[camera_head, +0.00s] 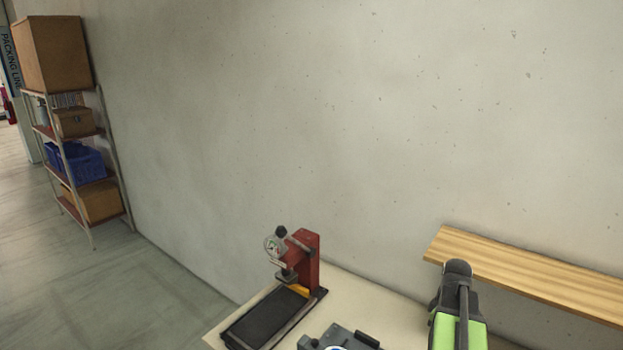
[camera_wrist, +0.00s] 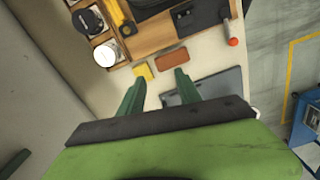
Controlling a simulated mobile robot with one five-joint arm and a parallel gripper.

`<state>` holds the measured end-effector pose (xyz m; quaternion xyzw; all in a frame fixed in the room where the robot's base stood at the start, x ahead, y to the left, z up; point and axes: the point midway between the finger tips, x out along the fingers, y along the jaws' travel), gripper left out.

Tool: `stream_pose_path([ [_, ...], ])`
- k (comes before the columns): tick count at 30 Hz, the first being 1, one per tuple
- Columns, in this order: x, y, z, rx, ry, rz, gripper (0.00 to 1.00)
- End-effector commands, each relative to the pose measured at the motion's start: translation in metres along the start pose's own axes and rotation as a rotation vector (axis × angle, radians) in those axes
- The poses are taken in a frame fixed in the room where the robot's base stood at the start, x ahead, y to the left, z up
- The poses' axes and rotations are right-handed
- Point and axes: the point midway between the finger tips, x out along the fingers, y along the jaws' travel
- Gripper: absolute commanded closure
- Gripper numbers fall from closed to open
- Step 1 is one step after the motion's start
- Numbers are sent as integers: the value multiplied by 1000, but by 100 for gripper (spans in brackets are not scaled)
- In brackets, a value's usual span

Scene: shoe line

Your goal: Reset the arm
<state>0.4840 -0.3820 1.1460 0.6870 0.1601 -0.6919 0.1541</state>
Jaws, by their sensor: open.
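My gripper (camera_wrist: 159,78) shows in the wrist view with its two dark green fingers apart and nothing between them. It hangs over a pale worktop (camera_wrist: 210,62). A small yellow block (camera_wrist: 143,71) and a reddish-brown block (camera_wrist: 171,58) lie just beyond the fingertips, apart from them as far as I can tell. A grey flat panel (camera_wrist: 215,85) lies partly behind the right finger. In the head view my green and black arm stands at the lower right, and my gripper is not visible there.
A wooden organiser (camera_wrist: 150,42) holds round containers and dark items; a red-handled tool (camera_wrist: 233,41) lies nearby. A red press with a gauge (camera_head: 305,262) stands on the bench. A wooden shelf (camera_head: 530,273) runs along the wall. A blue bin (camera_wrist: 306,120) stands on the floor.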

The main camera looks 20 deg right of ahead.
Motion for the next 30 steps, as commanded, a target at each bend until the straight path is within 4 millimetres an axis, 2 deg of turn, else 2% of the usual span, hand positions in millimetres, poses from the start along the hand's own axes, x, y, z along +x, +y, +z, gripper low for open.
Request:
stream_pose_path([
  [1, 0, -27, -42, 26, 3, 7, 59],
  [3, 0, -62, -92, 92, 11, 18, 59],
  [6, 0, -115, -151, 182, 24, 27, 59],
  [9, 0, -164, -194, 257, 39, 31, 59],
  [12, 0, -210, -225, 322, 52, 31, 59],
  [18, 1, -297, -268, 432, 77, 24, 59],
  [19, 12, -301, -270, 445, 77, 23, 59],
  [21, 41, -296, -266, 449, 67, 22, 59],
  [30, 134, -301, -254, 447, 29, 13, 59],
])
